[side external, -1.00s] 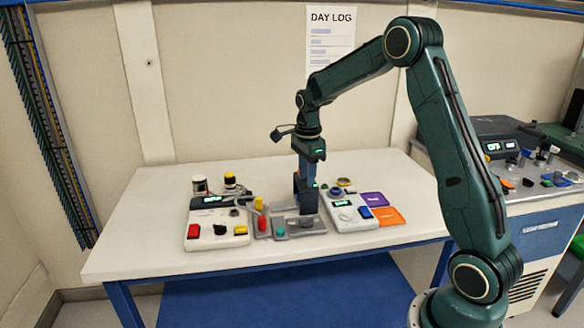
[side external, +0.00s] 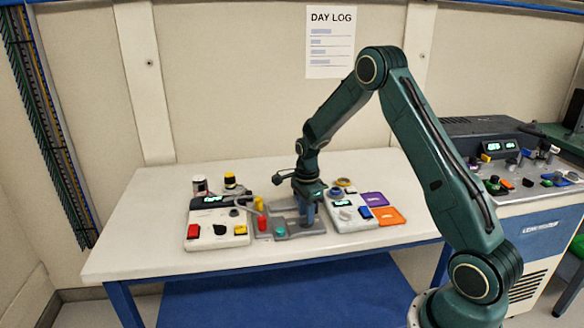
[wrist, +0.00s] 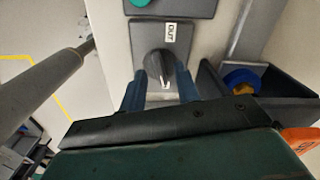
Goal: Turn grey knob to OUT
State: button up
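The grey knob (wrist: 160,66) sits on a dark grey panel (wrist: 178,38) in the wrist view, with a light pointer mark on its near side. A white label reading OUT (wrist: 171,31) is just beyond it, slightly right. My gripper (wrist: 160,82) is open, with one blue finger on each side of the knob. Whether the fingers touch it I cannot tell. In the side view my gripper (side external: 309,214) points down low over the grey panel (side external: 294,233), and the knob is not clearly visible there.
A white box with red and yellow buttons (side external: 205,243) stands left; another white box (side external: 349,224) stands close right. Purple (side external: 374,199) and orange (side external: 389,216) pads lie farther right. The table front (side external: 150,258) is clear.

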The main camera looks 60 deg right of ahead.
jog(key=shift+f, duration=0.5)
grip_shut()
